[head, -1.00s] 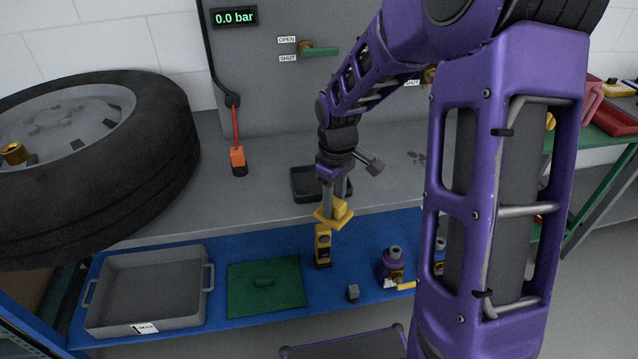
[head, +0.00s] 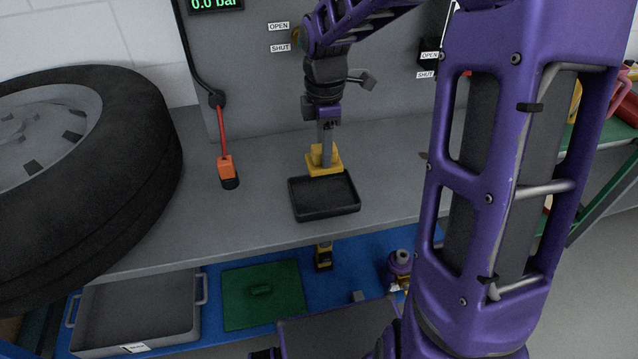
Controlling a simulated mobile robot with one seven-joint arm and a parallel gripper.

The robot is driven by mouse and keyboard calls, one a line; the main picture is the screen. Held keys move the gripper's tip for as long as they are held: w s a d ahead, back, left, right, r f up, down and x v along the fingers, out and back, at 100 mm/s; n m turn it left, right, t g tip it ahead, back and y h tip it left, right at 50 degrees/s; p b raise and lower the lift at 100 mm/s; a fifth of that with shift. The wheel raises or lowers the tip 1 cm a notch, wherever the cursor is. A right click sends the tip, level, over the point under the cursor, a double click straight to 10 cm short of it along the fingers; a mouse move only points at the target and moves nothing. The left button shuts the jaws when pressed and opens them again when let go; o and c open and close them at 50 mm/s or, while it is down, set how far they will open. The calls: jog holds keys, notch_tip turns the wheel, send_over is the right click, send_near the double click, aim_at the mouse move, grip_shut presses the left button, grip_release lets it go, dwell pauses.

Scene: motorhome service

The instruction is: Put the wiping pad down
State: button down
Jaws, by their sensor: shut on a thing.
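The wiping pad (head: 323,163) is a yellow pad with a raised grip block. My gripper (head: 325,145) points down and is shut on that block. The pad is at the back edge of a shallow black tray (head: 324,197) on the grey bench. I cannot tell whether the pad touches the tray rim or hangs just above or behind it. The tray looks empty.
A large tyre (head: 90,180) fills the left of the bench. An orange-tipped red hose (head: 226,166) rests between tyre and tray. The grey bench (head: 260,215) is clear around the tray.

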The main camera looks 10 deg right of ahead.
notch_tip(320, 180, down, 10)
jog(key=shift+b, duration=0.95)
jog(key=shift+f, duration=0.1)
jog(key=c, duration=0.5)
grip_release()
notch_tip(320, 180, up, 12)
jog(key=shift+r+p, duration=0.1)
jog(key=shift+p, duration=1)
